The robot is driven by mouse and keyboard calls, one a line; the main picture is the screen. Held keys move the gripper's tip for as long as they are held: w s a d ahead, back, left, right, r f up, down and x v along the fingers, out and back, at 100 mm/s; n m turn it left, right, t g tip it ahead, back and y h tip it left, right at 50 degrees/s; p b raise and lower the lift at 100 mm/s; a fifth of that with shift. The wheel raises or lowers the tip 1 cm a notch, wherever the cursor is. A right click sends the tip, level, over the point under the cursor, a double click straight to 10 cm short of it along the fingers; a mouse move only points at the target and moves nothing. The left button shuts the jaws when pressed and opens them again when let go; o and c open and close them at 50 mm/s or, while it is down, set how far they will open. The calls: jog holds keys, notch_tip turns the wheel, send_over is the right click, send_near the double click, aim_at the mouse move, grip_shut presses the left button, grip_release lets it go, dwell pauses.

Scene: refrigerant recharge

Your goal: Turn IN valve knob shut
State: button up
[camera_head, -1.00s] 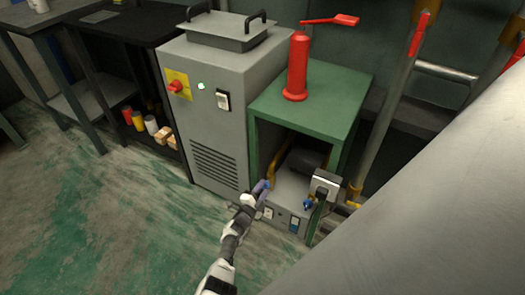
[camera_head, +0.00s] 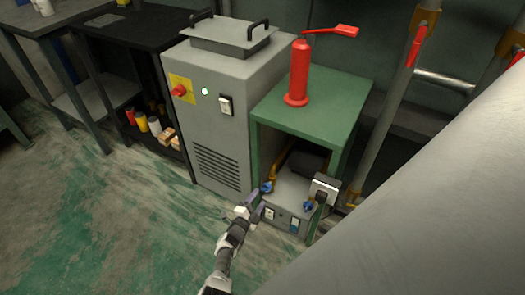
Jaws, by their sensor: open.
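Two small blue valve knobs sit at the front of a grey recharge unit (camera_head: 290,188) in the green stand. The left blue knob (camera_head: 266,187) is on the yellow pipe side, and the right blue knob (camera_head: 308,206) is near a grey box. I cannot read any label, so I cannot tell which is the IN knob. My gripper (camera_head: 256,196) is open, just below and left of the left knob. It looks empty and close to that knob; whether they touch is too small to tell.
The green stand (camera_head: 312,115) covers the unit from above and holds a red pump (camera_head: 298,75). A grey cabinet (camera_head: 220,120) stands to the left. The floor (camera_head: 130,220) at front left is clear.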

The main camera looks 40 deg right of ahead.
jog(key=p+v, duration=0.3)
jog(key=v, duration=0.5)
jog(key=shift+a, duration=0.25)
jog(key=shift+s, duration=0.1)
jog(key=shift+c, duration=0.2)
